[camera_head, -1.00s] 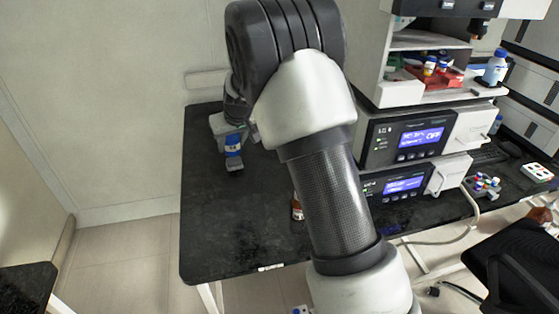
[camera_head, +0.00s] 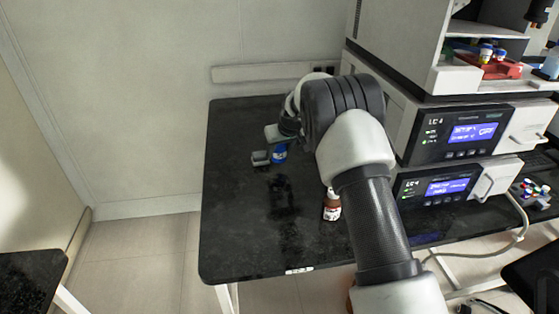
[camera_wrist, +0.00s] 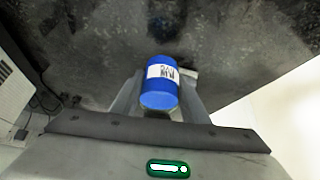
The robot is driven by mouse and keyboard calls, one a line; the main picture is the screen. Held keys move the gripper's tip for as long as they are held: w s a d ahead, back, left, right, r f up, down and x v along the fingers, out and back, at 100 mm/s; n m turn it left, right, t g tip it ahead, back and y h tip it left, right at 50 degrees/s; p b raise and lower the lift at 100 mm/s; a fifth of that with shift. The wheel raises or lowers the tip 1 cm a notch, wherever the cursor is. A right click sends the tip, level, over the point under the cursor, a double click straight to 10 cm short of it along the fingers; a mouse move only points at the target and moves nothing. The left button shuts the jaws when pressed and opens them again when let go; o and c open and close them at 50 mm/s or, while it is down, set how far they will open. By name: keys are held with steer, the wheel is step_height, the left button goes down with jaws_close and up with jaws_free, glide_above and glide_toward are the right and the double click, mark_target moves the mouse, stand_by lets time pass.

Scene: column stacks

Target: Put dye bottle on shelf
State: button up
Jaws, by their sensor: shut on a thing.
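My gripper (camera_head: 268,152) is shut on a blue bottle with a white label (camera_head: 279,155), over the left part of the black bench. In the wrist view the blue bottle (camera_wrist: 160,92) sits between the two fingers of my gripper (camera_wrist: 158,100), its label partly legible. A reflection shows on the bench below it; I cannot tell how high it is held. The shelf (camera_head: 455,78) is at the upper right, on top of the stacked instruments, and is cut off by the picture edge.
A brown bottle with a white cap (camera_head: 332,206) stands on the bench (camera_head: 240,230) beside my arm. A red rack (camera_head: 487,67) with small bottles occupies the shelf, with a pale blue bottle (camera_head: 551,66) to its right. Two instruments with lit screens (camera_head: 475,132) stand below.

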mark_target(279, 160)
steer(key=shift+f, duration=1.8)
steer(key=shift+f, duration=0.1)
steer(key=shift+f+b, duration=0.15)
steer(key=shift+b, duration=0.25)
steer(key=o, duration=1.2)
